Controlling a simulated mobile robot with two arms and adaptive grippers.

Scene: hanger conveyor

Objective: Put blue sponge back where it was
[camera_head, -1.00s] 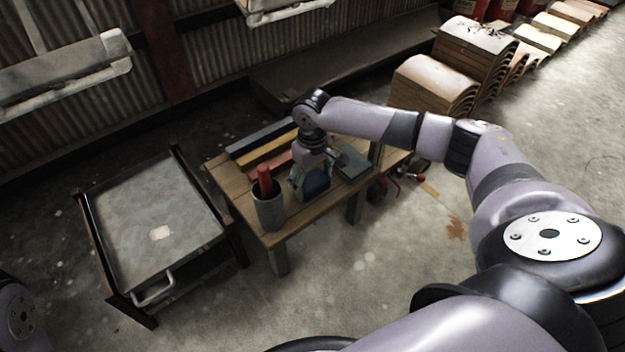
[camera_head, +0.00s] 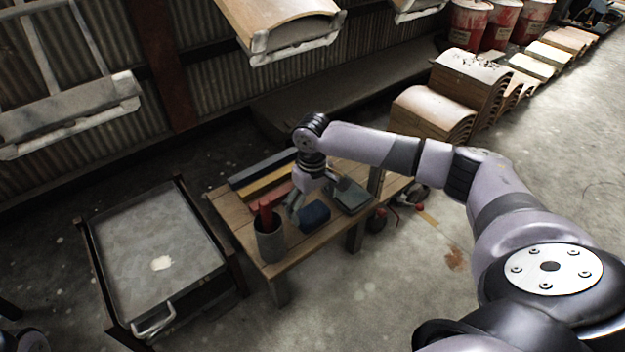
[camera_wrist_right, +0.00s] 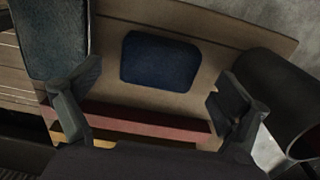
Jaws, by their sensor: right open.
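The blue sponge (camera_head: 314,215) lies on the wooden table (camera_head: 300,245) between the grey cup and a dark flat block. In the right wrist view the blue sponge (camera_wrist_right: 160,60) lies flat on the wood, beyond and between the fingertips, touching neither. My right gripper (camera_head: 300,208) is open and empty, just above the table beside the sponge. Its two spread fingers show in the right wrist view (camera_wrist_right: 155,110). The left gripper is not in view; only a bit of my left arm shows at the lower left corner.
A grey cup (camera_head: 270,244) with red items stands at the table's front left corner. A dark block (camera_head: 350,196) lies right of the sponge. Blue, yellow and red bars (camera_head: 262,180) line the back. A metal cart (camera_head: 150,240) stands left. Hangers (camera_head: 290,38) hang above.

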